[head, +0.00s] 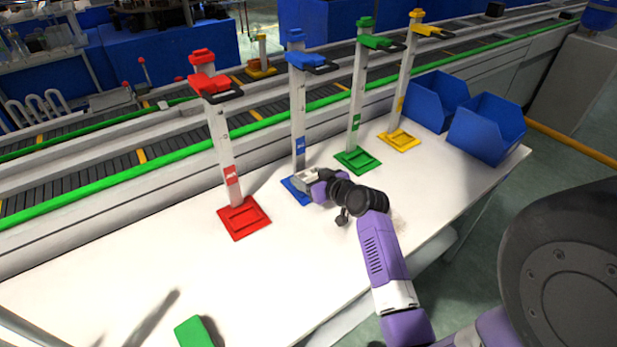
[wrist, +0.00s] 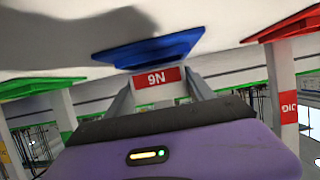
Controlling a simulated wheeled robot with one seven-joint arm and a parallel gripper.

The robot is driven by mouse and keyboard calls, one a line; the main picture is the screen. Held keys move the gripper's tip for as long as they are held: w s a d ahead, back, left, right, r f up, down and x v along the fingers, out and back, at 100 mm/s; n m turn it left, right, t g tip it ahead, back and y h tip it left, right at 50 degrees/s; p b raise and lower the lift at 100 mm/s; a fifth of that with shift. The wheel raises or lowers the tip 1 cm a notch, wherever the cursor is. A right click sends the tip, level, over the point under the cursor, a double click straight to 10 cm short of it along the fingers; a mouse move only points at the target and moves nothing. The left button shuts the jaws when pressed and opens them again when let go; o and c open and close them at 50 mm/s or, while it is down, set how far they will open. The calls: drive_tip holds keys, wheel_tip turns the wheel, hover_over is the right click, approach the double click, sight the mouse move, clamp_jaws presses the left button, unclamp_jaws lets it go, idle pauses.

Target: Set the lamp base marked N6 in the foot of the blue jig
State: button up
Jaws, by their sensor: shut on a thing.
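The blue jig stands on the white table, its blue foot (head: 294,193) partly hidden by my gripper (head: 303,181) in the head view. The wrist view is upside down and shows the blue foot (wrist: 150,50) just beyond my fingers. There my gripper (wrist: 160,97) is shut on the lamp base (wrist: 158,76), whose red face carries a white N6 mark. The base is right at the foot's near edge in that picture. I cannot tell whether it touches the foot or sits in it. The head view does not show the base clearly.
The red jig (head: 243,217) stands to the left, the green jig (head: 357,160) and yellow jig (head: 399,140) to the right. Two blue bins (head: 487,128) sit at the table's right end. A green block (head: 195,332) lies at the front left. The front middle table is clear.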

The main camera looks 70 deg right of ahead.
drive_tip(key=shift+s+a+f+b, duration=0.15)
drive_tip(key=shift+f+b, duration=0.6)
drive_tip(key=shift+f, duration=0.4)
idle(0.4)
drive_tip(key=o, duration=1.6)
drive_tip(key=shift+w+a, duration=0.2)
drive_tip(key=v, duration=0.5)
drive_tip(key=d+r+v, duration=0.1)
drive_tip(key=v, duration=0.1)
drive_tip(key=shift+s+a, duration=0.15)
drive_tip(key=shift+s, duration=0.15)
drive_tip(key=shift+s+r, duration=0.2)
drive_tip(key=shift+r, duration=0.1)
